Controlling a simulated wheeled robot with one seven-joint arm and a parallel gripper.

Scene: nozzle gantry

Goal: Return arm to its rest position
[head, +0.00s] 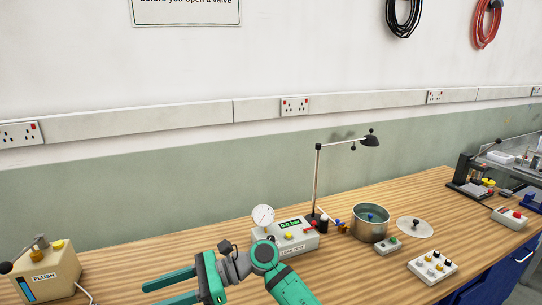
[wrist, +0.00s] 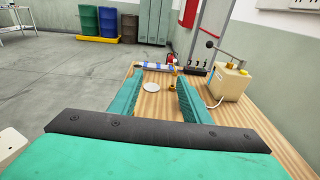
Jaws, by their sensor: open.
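My gripper (head: 150,294) is at the bottom of the head view, left of centre, with its two teal fingers pointing left and spread apart. In the wrist view my gripper (wrist: 160,78) is open, and nothing is held between the fingers. Beyond the fingertips, a white disc (wrist: 152,85) and a small brass piece (wrist: 171,88) rest on the wooden bench (wrist: 228,125). My arm bends at a teal joint in front of the leak test box (head: 298,240).
The FLUSH box (head: 48,273) stands left of my gripper; it also shows in the wrist view (wrist: 230,82). A dial gauge (head: 263,217), lamp (head: 317,180), metal pot (head: 370,222) and button box (head: 433,266) stand to the right.

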